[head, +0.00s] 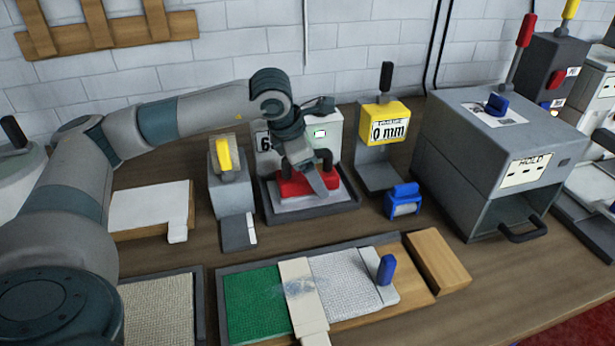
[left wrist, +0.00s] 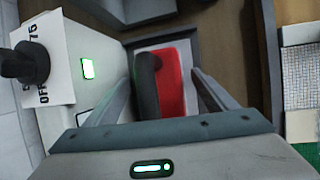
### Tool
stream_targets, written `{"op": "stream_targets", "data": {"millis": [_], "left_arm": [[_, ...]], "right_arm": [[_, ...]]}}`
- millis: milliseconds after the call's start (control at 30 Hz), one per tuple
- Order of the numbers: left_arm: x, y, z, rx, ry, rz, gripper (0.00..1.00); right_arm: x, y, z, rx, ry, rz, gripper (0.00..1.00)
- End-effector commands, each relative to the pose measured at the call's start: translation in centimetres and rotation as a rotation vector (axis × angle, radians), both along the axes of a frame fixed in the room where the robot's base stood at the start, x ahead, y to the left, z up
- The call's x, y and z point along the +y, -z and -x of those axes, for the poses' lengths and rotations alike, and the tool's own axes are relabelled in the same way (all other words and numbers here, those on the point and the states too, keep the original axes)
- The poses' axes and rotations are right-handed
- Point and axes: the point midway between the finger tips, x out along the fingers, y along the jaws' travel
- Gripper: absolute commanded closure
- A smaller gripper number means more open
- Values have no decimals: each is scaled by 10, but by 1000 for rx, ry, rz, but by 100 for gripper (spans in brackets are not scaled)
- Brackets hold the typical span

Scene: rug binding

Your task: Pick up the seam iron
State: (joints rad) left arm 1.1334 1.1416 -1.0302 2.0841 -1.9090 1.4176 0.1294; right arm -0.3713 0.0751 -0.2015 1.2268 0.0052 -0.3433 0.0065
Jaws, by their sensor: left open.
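The seam iron (head: 292,188), red with a dark handle, sits on a pale plate in a dark-rimmed tray (head: 265,203) at the back middle of the bench. In the left wrist view the red iron (left wrist: 174,82) and its dark grey handle lie between my two fingers. My left gripper (head: 322,178) is open, reaching down over the iron from above. It also shows in the left wrist view (left wrist: 162,78), with one finger either side of the iron. I cannot tell whether the fingers touch it. My arm hides part of the iron in the head view. My right gripper is not in view.
A white box with a green-lit display (head: 320,134) stands right behind the iron. A yellow-handled device (head: 224,155) is to its left; a yellow gauge stand (head: 384,124) and blue roller (head: 403,199) are to its right. A green and white rug tray (head: 258,300) lies in front.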

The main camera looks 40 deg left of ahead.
Motion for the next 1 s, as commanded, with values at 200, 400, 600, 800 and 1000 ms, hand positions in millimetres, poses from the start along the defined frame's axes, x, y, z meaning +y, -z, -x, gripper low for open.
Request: {"op": "stream_targets", "data": {"millis": [200,400,600,800,1000], "left_arm": [[0,0,0,0,0,0,24],[0,0,0,0,0,0,72],[0,-3,-1,-6,1,1,100],[0,-3,-1,-5,0,1,100],[0,-9,-1,-6,0,1,100]], "right_arm": [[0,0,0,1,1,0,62],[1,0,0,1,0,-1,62],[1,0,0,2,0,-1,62],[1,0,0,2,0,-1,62],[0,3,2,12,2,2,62]]}}
